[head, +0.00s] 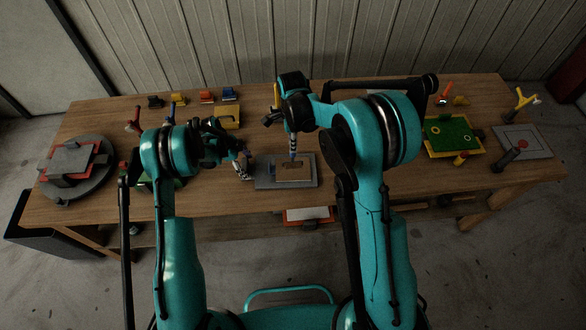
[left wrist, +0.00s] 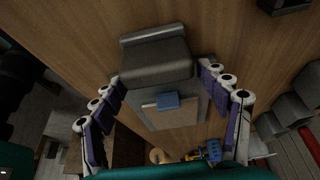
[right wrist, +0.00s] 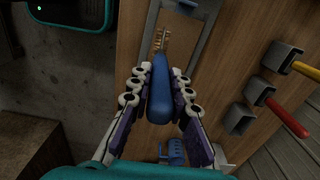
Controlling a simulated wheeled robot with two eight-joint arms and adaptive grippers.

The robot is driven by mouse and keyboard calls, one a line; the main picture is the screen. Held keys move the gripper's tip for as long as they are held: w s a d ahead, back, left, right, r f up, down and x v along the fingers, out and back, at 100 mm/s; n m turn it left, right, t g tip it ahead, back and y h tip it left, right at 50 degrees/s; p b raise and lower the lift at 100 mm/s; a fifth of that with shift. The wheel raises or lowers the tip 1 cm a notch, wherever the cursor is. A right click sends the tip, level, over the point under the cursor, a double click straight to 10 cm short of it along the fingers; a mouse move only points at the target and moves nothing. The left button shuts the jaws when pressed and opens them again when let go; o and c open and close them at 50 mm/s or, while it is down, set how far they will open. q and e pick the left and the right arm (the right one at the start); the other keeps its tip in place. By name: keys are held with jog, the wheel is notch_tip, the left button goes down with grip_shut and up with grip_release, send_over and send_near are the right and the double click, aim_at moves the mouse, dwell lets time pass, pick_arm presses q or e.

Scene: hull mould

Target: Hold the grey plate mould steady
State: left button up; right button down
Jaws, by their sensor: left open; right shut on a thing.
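The grey plate mould (head: 306,183) lies flat near the middle of the table, with a brown recess in it. My left gripper (head: 243,165) is at the mould's left end with its fingers apart. In the left wrist view, a dark grey block (left wrist: 155,66) and a grey plate with a small blue piece (left wrist: 167,101) show between the open fingers; I cannot tell whether they touch. My right gripper (head: 292,132) is above the mould, shut on a blue-handled brush (right wrist: 160,85). The brush's tan bristles (right wrist: 162,40) point away from the fingers. Its contact with the mould is unclear.
A round grey stand with red and grey plates (head: 78,192) is at the left. A green tray (head: 452,134) and another grey plate (head: 535,143) are at the right. A yellow box (head: 228,117) and several small coloured holders line the back. Bare wood lies in front of the mould.

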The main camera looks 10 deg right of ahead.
pick_arm(q)
jog(key=shift+r, duration=0.4)
jog(key=o, duration=0.6)
jog(key=shift+c, duration=0.2)
jog(key=shift+v, duration=4)
jog(key=shift+f, duration=0.1)
